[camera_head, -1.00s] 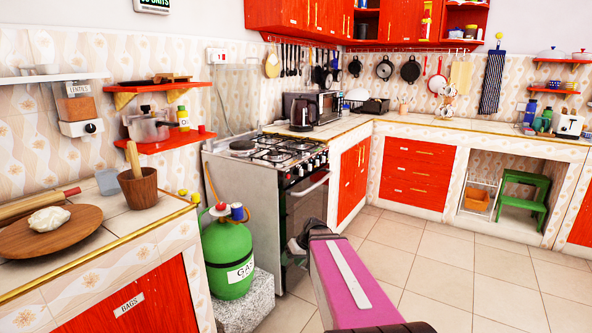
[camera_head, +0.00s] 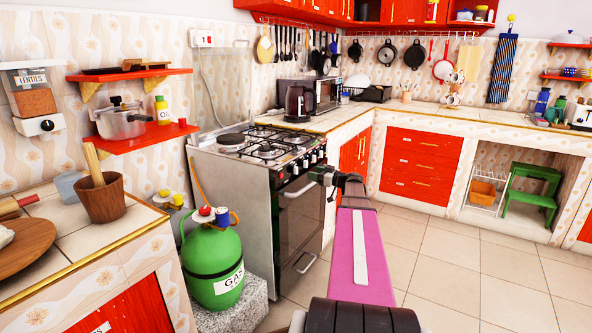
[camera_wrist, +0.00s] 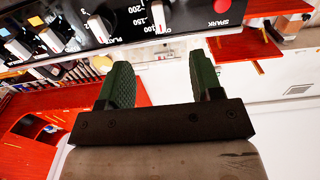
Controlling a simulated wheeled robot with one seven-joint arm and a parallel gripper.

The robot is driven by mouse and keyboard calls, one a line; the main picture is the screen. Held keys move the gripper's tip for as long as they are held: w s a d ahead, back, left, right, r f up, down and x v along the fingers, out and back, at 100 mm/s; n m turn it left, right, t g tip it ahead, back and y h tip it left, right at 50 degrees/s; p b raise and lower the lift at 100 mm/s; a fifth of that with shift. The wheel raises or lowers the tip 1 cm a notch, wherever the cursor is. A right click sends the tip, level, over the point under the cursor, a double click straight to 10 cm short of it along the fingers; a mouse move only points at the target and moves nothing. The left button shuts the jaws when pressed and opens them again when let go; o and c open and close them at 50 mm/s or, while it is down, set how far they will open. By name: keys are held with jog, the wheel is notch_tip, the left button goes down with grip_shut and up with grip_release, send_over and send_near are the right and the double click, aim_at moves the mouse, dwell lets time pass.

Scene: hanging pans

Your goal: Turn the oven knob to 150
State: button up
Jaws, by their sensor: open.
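The oven (camera_head: 300,215) stands left of centre in the head view, with a row of knobs on its front panel (camera_head: 298,165). In the wrist view the black panel crosses the top, upside down. The oven knob (camera_wrist: 158,16) lies there beside the marks 100, 150 and 200, partly cut off by the top edge. Its exact setting is hard to read. My gripper (camera_wrist: 160,76) is open and empty, its two green fingers pointing toward the panel with a gap from the knob. In the head view my gripper (camera_head: 322,176) is just right of the panel.
Other knobs (camera_wrist: 52,40) sit beside the oven knob, and a red spark button (camera_wrist: 221,5) is on the other side. The oven door handle (camera_head: 304,184) runs below the panel. A green gas bottle (camera_head: 212,262) stands left of the oven. The tiled floor (camera_head: 450,270) is clear.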

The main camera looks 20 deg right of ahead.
aim_at(297, 169)
jog(key=x, duration=0.9)
jog(key=shift+w+a, duration=0.1)
jog(key=shift+a, duration=0.1)
jog(key=c, duration=0.8)
